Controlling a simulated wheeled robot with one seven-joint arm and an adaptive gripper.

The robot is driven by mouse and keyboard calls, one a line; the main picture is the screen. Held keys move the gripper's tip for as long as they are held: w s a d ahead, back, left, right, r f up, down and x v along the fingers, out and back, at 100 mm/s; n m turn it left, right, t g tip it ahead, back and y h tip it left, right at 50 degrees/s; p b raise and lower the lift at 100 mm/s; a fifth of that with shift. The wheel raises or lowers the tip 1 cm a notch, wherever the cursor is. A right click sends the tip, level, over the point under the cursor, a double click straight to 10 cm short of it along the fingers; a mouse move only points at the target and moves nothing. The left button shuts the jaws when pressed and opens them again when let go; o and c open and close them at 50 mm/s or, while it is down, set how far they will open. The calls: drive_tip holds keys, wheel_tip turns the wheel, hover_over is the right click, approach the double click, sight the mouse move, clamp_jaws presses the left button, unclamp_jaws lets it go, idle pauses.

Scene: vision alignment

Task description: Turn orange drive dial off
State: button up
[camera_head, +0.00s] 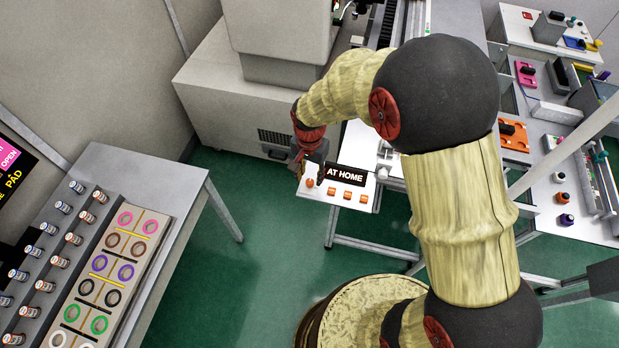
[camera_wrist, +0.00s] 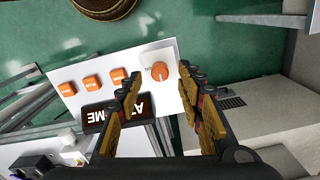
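The orange drive dial (camera_wrist: 160,71) is a round orange knob on a pale ring, near one end of a white control panel (camera_wrist: 150,55). A light line crosses the dial's face. My gripper (camera_wrist: 161,76) is open, with one fingertip on each side of the dial in the wrist view. A gap shows between each fingertip and the dial; I cannot tell how far the tips are above the panel. In the head view the dial (camera_head: 310,183) shows as a small orange spot just below my gripper (camera_head: 308,172), which partly hides that end of the panel.
Several square orange buttons (camera_head: 347,194) line the panel beside the dial. A black "AT HOME" display (camera_head: 346,174) stands behind them, close to the left finger in the wrist view. A large grey machine (camera_head: 225,90) stands beside the panel. Green floor (camera_head: 255,260) is open in front.

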sight(310, 184)
drive_tip(key=shift+f, duration=1.2)
drive_tip(key=shift+c, duration=1.1)
drive_tip(key=c, duration=0.7)
clamp_jaws()
